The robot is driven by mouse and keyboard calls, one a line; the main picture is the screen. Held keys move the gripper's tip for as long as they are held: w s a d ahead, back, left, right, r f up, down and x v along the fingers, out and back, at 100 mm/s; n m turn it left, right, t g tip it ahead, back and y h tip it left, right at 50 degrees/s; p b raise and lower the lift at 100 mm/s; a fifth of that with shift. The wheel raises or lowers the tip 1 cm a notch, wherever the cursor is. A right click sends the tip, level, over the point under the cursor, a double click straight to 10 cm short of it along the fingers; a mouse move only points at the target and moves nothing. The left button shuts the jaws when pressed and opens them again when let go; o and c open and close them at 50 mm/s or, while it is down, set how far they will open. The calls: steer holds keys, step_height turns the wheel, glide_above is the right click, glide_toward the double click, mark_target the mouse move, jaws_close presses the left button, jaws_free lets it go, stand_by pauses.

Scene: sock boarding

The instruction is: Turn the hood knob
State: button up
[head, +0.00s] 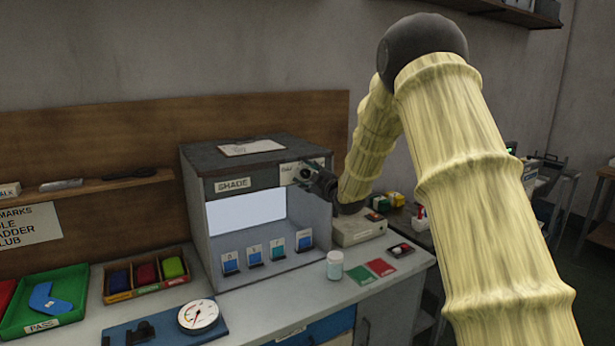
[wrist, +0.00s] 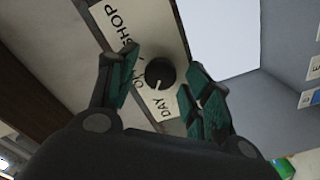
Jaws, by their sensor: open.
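The hood (head: 265,160) is a grey box marked SHADE, with an open front and a lit white panel. Its dark round knob (wrist: 159,73) sits on a pale label plate (wrist: 120,22) with the words DAY and SHOP. In the head view the plate (head: 290,173) is at the hood's upper right front, and my gripper (head: 312,176) is right in front of it, hiding part of it. In the wrist view my gripper (wrist: 160,88) is open, with green-padded fingers on either side of the knob. I cannot tell whether either finger touches it.
Several small cards (head: 255,256) stand inside the hood. A white-lidded jar (head: 335,266) and green and red swatches (head: 360,275) are on the bench to its right. A round gauge (head: 198,315) and trays with coloured items (head: 146,277) are to its left.

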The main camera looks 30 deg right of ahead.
steer(key=s, duration=1.1)
steer(key=shift+s, duration=0.35)
